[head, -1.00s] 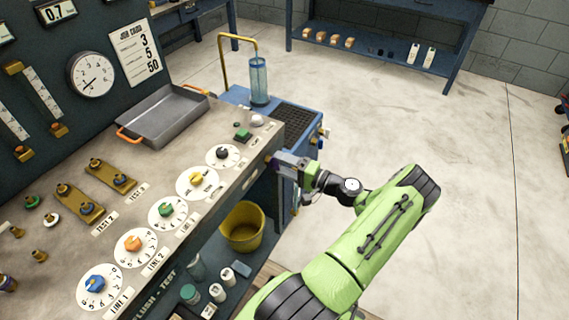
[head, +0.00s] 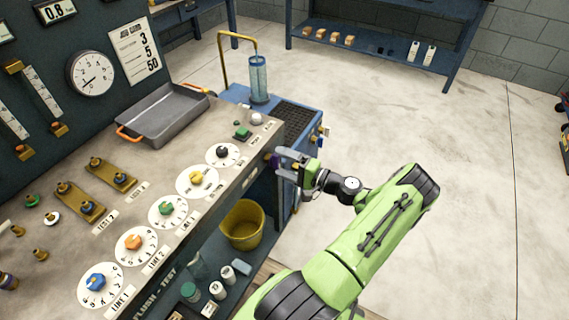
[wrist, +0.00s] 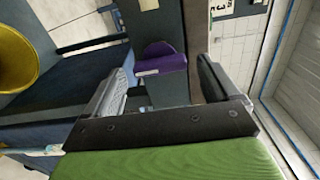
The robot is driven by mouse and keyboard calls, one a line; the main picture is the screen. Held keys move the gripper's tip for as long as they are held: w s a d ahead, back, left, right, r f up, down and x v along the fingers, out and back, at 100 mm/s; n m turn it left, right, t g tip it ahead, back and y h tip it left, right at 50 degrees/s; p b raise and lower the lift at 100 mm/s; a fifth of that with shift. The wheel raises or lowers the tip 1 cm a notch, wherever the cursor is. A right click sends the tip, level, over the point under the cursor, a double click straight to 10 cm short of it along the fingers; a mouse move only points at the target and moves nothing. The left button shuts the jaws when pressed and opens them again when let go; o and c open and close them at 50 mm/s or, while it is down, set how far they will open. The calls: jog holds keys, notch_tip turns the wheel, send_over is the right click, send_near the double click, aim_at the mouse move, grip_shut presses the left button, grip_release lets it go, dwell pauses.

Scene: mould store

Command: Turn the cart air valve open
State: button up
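A purple handle (wrist: 160,58) on a dark grey mount shows between my fingers in the wrist view. In the head view it is a small purple patch (head: 274,160) at the bench's front right corner, partly hidden by my gripper. My gripper (head: 280,164) points left at it. In the wrist view my gripper (wrist: 170,88) is open, fingers wide apart, with gaps on both sides of the handle. The blue cart (head: 232,93) stands behind the bench end, with a clear blue cylinder on top. A small yellow fitting (head: 322,133) is on its right side. No label identifies the air valve.
The bench (head: 140,190) carries several numbered dials and a grey tray (head: 165,115). A yellow bucket (head: 244,225) and jars stand on the shelf below. A blue table (head: 390,20) is at the back.

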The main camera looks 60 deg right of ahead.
jog(key=s+d+p, duration=0.1)
jog(key=s, duration=1.4)
jog(key=shift+s+d, duration=0.2)
jog(key=shift+s, duration=0.15)
